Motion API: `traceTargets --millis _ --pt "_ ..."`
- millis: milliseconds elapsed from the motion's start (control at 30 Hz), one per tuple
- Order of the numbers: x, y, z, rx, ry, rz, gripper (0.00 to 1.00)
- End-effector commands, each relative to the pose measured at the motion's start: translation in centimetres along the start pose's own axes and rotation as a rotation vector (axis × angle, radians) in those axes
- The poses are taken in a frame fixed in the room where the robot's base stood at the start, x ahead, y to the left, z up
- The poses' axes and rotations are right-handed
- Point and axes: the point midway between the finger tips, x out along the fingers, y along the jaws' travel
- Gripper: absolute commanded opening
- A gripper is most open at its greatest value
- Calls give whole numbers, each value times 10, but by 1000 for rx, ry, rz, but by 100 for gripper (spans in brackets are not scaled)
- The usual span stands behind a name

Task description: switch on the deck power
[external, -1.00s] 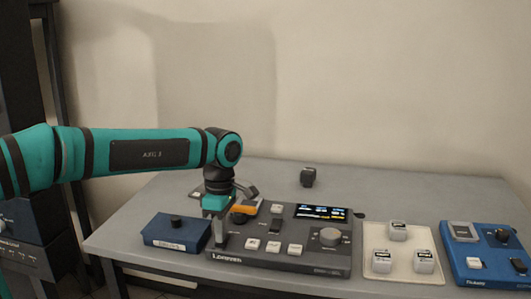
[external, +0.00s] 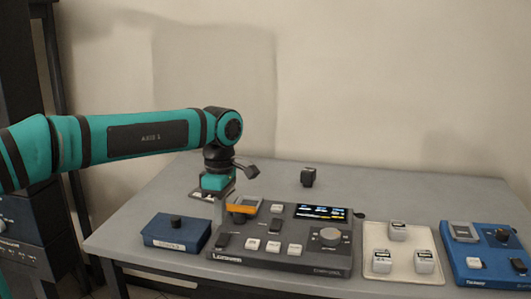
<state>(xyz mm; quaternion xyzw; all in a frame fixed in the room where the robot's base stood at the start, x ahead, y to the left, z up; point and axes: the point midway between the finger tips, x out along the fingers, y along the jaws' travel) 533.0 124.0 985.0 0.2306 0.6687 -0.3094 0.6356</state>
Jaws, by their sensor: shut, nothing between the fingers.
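The deck is a dark grey console (external: 296,257) at the middle front of the table, with a lit screen (external: 321,212), a round dial (external: 330,236) and several light buttons. An orange-and-grey part (external: 243,208) stands at the deck's back left, beside the gripper.
A blue box with a black knob (external: 177,233) stands close on the left. A pale tray (external: 399,265) with several white blocks and a blue device (external: 487,262) are on the right. A small black object (external: 308,177) stands behind. The back of the table is mostly clear.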

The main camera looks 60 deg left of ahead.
Motion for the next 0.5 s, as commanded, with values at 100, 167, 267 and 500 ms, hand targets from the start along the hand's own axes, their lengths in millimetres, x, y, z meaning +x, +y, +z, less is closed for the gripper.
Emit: traceTargets --millis 100,167,267,500 --pt "-24 -6 0 0 -1 1 0" --pt "-36 -8 0 0 -1 2 0" --pt "-54 -13 0 0 -1 1 0" --pt "-84 -21 0 0 0 0 0"
